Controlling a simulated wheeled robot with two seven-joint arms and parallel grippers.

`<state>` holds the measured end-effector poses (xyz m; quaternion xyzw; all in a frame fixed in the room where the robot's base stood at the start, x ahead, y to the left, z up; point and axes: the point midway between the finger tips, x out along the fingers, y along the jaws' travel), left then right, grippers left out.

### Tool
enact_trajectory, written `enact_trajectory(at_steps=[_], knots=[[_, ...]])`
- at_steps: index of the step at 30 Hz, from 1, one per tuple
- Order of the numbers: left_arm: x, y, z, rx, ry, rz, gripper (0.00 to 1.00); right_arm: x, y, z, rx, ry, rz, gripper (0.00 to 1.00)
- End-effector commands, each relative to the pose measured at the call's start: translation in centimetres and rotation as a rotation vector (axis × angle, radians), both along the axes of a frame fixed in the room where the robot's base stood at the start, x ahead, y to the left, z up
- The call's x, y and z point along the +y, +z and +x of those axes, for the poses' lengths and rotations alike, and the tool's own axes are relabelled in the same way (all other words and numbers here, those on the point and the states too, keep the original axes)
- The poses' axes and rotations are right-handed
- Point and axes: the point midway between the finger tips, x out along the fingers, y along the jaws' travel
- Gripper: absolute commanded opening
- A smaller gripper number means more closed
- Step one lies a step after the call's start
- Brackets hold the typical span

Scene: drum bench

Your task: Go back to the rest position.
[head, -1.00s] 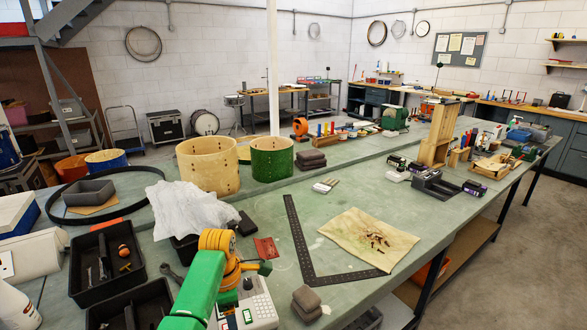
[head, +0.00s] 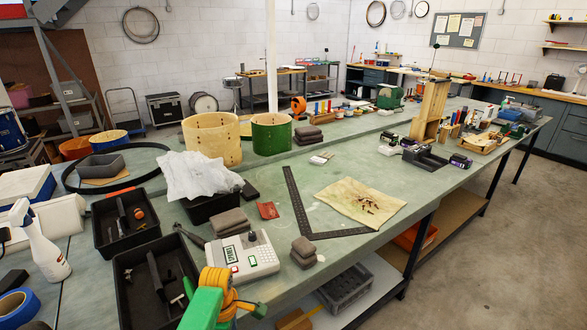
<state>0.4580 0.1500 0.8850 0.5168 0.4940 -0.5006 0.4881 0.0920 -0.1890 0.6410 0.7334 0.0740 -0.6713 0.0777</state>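A green and orange part of my arm (head: 213,292) shows at the bottom edge in the head view, left of centre. It stands in front of the bench, just below the grey and white device with a small screen (head: 243,257). No gripper fingers can be made out on it. Neither of my grippers is in view, so what they hold is hidden.
Black trays (head: 125,222) lie left of my arm, with a spray bottle (head: 42,245) further left. A metal square (head: 296,205) and a tan cloth (head: 360,203) lie right. Open floor (head: 500,270) is at the right.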

Motion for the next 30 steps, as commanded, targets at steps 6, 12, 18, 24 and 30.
enact_trajectory(at_steps=[6,12,18,24,30], knots=[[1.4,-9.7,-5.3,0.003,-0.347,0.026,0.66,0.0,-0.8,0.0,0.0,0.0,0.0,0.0],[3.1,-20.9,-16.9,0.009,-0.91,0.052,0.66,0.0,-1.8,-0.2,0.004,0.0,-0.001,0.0],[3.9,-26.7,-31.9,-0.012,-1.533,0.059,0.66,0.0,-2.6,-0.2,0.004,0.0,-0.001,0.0],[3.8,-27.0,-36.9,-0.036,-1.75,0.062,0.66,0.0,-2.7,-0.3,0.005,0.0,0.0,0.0],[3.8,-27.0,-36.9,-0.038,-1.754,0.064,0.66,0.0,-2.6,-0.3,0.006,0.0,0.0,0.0]])
